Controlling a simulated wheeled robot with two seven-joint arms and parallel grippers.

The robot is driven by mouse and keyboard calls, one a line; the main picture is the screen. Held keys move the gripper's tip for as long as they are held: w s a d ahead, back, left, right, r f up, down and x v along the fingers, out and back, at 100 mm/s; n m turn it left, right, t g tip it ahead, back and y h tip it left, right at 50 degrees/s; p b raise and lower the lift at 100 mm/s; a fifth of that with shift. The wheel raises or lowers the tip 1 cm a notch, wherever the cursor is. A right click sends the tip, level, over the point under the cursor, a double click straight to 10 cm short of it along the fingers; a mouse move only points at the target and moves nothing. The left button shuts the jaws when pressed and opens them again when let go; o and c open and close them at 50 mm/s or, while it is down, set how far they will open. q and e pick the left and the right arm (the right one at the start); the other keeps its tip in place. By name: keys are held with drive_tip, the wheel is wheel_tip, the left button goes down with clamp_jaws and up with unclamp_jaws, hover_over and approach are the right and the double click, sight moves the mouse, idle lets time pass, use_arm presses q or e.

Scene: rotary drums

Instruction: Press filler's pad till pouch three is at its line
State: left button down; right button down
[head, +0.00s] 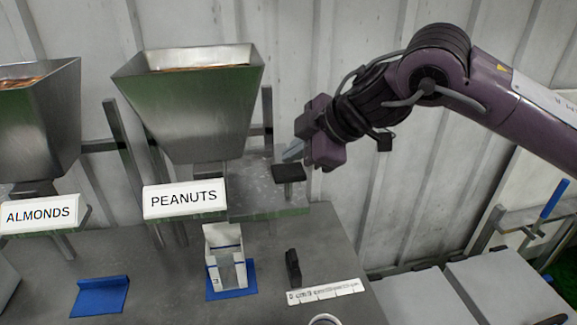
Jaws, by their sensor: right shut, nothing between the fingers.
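The peanuts filler (192,105) is a metal hopper with a label reading PEANUTS (184,199). A dark pad (289,173) stands on a short stem at its right side. A white pouch (224,258) with blue lines stands upright below the filler on a blue mat (249,280). Its fill level is too small to tell. My right gripper (291,152) is shut and empty, with its fingertips just above the pad. I cannot tell whether they touch it. My left gripper is not in view.
An almonds hopper (38,115) stands at the left, with an empty blue mat (100,297) below it. Grey boxes (505,285) stand at the lower right.

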sight(295, 171)
drive_tip(key=shift+r, duration=0.1)
wheel_tip(295, 171, up, 5)
drive_tip(key=p, duration=0.4)
idle(0.4)
